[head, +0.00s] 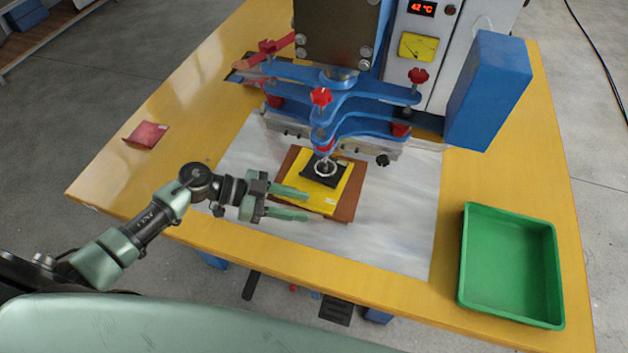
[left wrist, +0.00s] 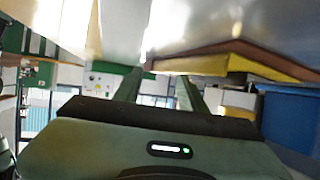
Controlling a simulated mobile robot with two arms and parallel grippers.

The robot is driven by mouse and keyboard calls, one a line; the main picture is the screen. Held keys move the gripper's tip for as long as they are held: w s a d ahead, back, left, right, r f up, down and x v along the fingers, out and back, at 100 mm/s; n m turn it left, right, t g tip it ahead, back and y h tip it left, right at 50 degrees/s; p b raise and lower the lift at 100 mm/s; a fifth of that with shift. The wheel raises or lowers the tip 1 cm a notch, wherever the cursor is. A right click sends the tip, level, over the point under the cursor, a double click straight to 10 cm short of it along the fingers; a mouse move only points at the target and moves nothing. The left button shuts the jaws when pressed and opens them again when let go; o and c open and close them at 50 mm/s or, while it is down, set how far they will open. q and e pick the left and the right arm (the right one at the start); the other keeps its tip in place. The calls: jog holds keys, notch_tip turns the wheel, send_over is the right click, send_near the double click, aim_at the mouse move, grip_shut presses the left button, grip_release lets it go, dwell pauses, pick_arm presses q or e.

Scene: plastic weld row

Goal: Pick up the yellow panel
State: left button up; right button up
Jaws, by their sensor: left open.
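The yellow panel (head: 333,195) lies flat on a brown board (head: 350,200) under the press. A black piece (head: 318,177) with a pale ring sits on top of the panel. My left gripper (head: 304,205) is open at the panel's near left side, its two green fingers overlapping the panel's edge in the head view. In the left wrist view, the fingers (left wrist: 158,82) are apart with nothing between them, and the panel's edge (left wrist: 265,67) shows beyond them to the right. Whether the fingers touch the panel I cannot tell. My right gripper is not in view.
The blue press arms (head: 345,100) with red knobs hang close above the panel. A green tray (head: 510,309) stands at the table's right. A red piece (head: 147,134) lies at the left. The white mat (head: 400,230) is clear right of the board.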

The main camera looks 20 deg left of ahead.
aim_at(315, 208)
pick_arm(q)
jog(key=x, duration=0.2)
jog(key=shift+w+d+f, duration=0.1)
jog(key=shift+w+d, duration=0.1)
jog(key=shift+w, duration=0.05)
jog(key=shift+d+f, duration=0.15)
jog(key=shift+d, duration=0.1)
grip_shut()
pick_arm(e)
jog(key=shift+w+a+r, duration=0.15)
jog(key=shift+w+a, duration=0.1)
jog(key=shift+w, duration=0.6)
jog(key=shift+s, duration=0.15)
